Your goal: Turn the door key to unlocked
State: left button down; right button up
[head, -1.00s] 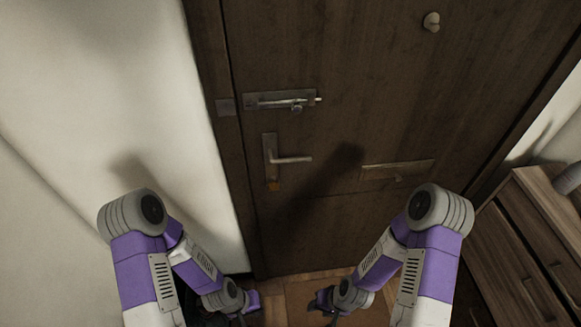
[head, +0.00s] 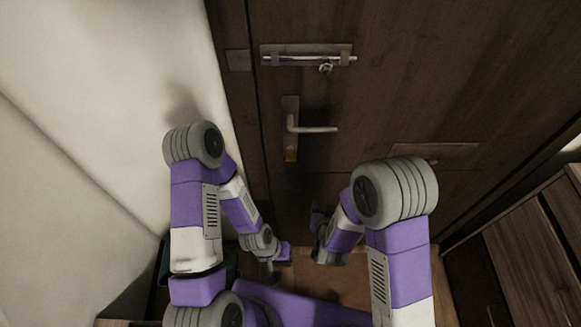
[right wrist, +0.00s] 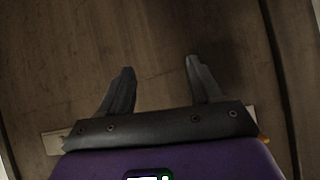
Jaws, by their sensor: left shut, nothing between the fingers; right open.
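The dark wooden door (head: 370,95) fills the upper middle of the head view. A metal lever handle (head: 315,129) points right from its upright plate. A small brass-coloured part (head: 290,156) sits at the plate's lower end; whether it is the key or lock, and how it is turned, is too small to tell. My left gripper (head: 271,272) is low, below the handle, and shut with nothing in it. My right gripper (head: 317,220) is below and right of the handle. In the right wrist view it (right wrist: 160,82) is open and empty before a wooden surface.
A sliding bolt (head: 310,58) is mounted above the handle, and a flat letter plate (head: 433,151) lies to its right. A pale wall (head: 90,110) stands on the left. A wooden cabinet (head: 525,250) stands on the right. Bare floor (head: 335,275) shows between the arms.

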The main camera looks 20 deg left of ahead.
jog(key=a+r+n+t+y+b, duration=0.1)
jog(key=a+r+t+b, duration=0.15)
jog(key=a+r, duration=0.25)
jog(key=n+t+y, duration=0.1)
jog(key=t+y, duration=0.1)
jog(key=t, duration=0.3)
send_near(290, 155)
jog(key=b+x, duration=0.1)
jog(key=x, duration=0.6)
jog(key=shift+w+f, duration=0.15)
jog(key=shift+w, duration=0.25)
jog(key=shift+a+g, duration=0.1)
jog(key=shift+g, duration=0.15)
jog(key=c, duration=1)
